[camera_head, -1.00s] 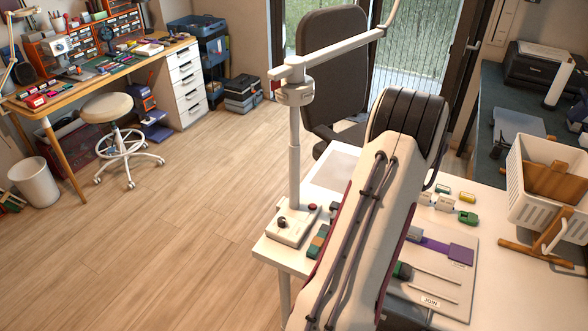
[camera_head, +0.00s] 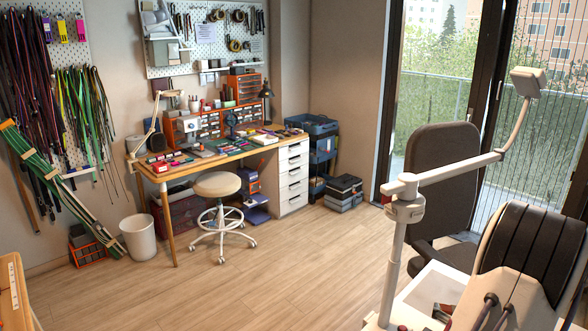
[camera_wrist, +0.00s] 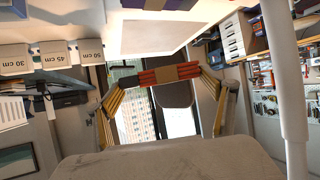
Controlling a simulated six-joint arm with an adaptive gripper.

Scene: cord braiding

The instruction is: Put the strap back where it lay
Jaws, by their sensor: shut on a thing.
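My gripper (camera_wrist: 161,74) is in the wrist view, its yellow ribbed fingers coming in from both sides. It is shut on a brown piece that looks like the strap (camera_wrist: 163,72), with red ribbed parts on either side of it. The strap's full length does not show, and I cannot tell whether it hangs free of everything. The white work table shows in the head view (camera_head: 412,293) only at the lower right, partly behind my own arm.
A white post with a lamp arm (camera_head: 402,214) stands on the table, close to my arm. A dark office chair (camera_head: 440,180) is behind it. Labelled length blocks (camera_wrist: 52,54) are at the wrist view's left.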

